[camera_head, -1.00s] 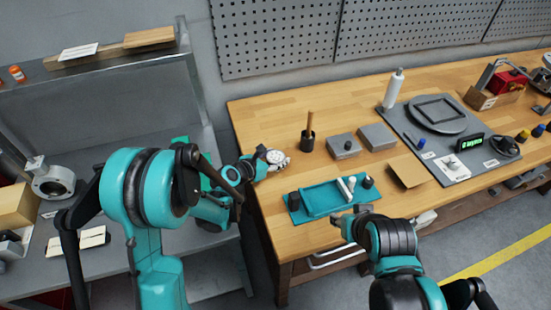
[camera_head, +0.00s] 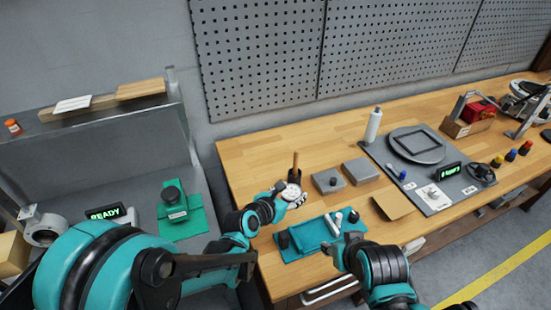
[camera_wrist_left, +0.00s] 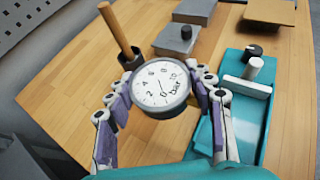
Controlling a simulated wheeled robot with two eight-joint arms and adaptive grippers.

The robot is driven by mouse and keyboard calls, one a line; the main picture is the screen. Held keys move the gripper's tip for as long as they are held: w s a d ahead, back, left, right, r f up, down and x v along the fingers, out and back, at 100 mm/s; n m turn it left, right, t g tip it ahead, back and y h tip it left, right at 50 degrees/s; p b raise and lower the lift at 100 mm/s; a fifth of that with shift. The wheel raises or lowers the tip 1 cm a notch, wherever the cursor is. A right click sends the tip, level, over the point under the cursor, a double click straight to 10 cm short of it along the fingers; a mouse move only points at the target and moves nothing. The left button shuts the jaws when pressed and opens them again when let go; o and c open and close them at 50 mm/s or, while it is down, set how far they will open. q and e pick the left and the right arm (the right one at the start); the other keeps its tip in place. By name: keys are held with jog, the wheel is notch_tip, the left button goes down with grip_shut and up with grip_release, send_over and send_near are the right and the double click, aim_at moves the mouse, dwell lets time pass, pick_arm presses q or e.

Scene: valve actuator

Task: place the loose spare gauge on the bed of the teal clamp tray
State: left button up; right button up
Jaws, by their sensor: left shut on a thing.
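The spare gauge (camera_wrist_left: 162,88) is a round grey gauge with a white dial marked in bar, face up between my left fingers. In the head view the gauge (camera_head: 291,191) is small and partly covered by my left gripper (camera_head: 294,198). My left gripper (camera_wrist_left: 165,112) is shut on it and holds it above the wooden bench, at the back-left side of the teal clamp tray (camera_head: 308,241). The tray (camera_wrist_left: 243,125) lies to the right in the wrist view, with a white clamp bar and dark knobs. My right gripper (camera_head: 345,246) is at the tray's front right; its jaws are unclear.
A black cup with a wooden handle (camera_head: 295,168) stands just behind the gauge. Grey blocks (camera_head: 328,181) and a cardboard piece (camera_head: 393,204) lie behind and right of the tray. A grey panel with a round fixture (camera_head: 417,148) is farther right. Bare bench (camera_head: 255,170) lies at left.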

pick_arm(q)
jog(key=s+a+r+n+t+y, duration=0.1)
jog(key=a+n+y, duration=0.1)
jog(key=a, duration=1.1)
jog(key=s+a+r+n+t+y+b, duration=0.1)
jog(key=a+r+n+y, duration=0.1)
jog(key=a, duration=1.1)
jog(key=shift+s+a, duration=0.15)
